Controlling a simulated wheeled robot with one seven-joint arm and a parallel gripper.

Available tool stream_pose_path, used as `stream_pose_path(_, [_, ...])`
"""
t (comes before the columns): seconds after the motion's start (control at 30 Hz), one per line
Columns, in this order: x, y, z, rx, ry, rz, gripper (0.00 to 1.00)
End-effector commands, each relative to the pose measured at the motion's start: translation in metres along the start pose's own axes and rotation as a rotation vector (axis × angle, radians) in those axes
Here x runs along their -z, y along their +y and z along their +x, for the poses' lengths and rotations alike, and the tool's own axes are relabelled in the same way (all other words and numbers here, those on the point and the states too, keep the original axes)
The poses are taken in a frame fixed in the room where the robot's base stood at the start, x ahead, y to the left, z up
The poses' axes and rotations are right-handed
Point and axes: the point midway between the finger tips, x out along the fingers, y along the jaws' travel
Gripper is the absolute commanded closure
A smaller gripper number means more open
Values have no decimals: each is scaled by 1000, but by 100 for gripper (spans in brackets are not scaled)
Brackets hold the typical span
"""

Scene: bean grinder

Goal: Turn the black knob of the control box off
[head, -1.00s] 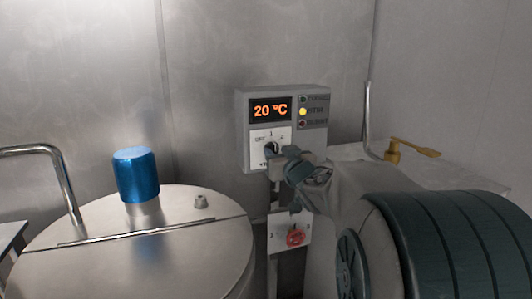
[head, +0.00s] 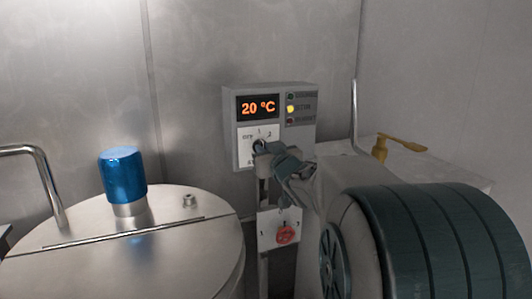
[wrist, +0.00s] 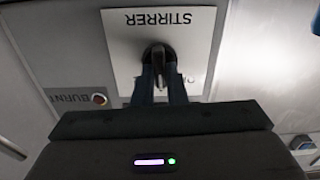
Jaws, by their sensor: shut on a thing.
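The grey control box (head: 234,126) is mounted at the back wall and its display reads 20 °C in orange. Its black knob (wrist: 157,54) sits on a white plate marked STIRRER, upside down in the wrist view. In the head view the knob is mostly hidden by my gripper (head: 264,148). My gripper (wrist: 160,80) is shut on the black knob, with one dark finger on either side of it. The knob's exact pointing direction is hard to tell.
A yellow lamp (head: 290,109) is lit on the box. A red knob (head: 285,235) on a lower box sits just below my gripper. A round steel vessel (head: 130,260) with a blue cap (head: 123,176) stands left. A yellow handle (head: 400,143) is at the right.

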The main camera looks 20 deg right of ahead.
Motion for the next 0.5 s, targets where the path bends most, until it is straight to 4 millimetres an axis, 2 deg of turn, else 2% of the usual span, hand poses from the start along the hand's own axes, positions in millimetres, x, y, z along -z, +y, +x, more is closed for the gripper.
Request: stream_pose_path(0.5, [-4, -3, 0, 0, 1, -401, 100])
